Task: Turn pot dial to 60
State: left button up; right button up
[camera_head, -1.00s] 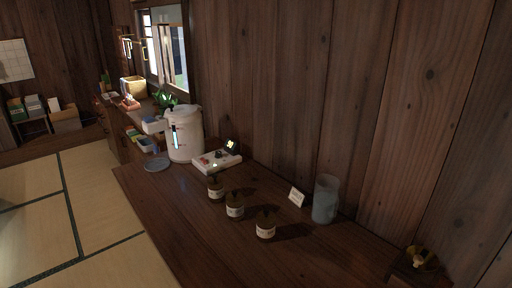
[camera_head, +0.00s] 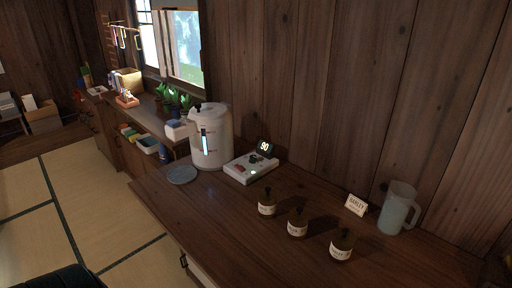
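The pot (camera_head: 213,138) is a tall white lidded vessel with a blue-lit level strip on its front. It stands upright at the far left of the wooden counter. Beside it on the right is a white control box (camera_head: 250,168) with a dark dial (camera_head: 254,159) and a small red part on top. A dark display (camera_head: 265,148) at its back shows lit digits that look like 90. Neither of my grippers is in view.
Several small brown labelled jars (camera_head: 297,223) stand on the counter (camera_head: 215,215) in front of the box. A "BARLEY" card (camera_head: 356,205) and a translucent pitcher (camera_head: 398,208) stand on the right. Tatami floor (camera_head: 95,200) is open at left.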

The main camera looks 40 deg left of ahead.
aim_at(253, 159)
jog(key=j, duration=0.5)
jog(key=k+j, duration=0.15)
jog(key=j, duration=0.35)
jog(key=j+z, duration=0.1)
jog(key=j, duration=0.4)
jog(key=k+j, duration=0.15)
jog(key=j, duration=0.8)
jog(key=k+z, duration=0.05)
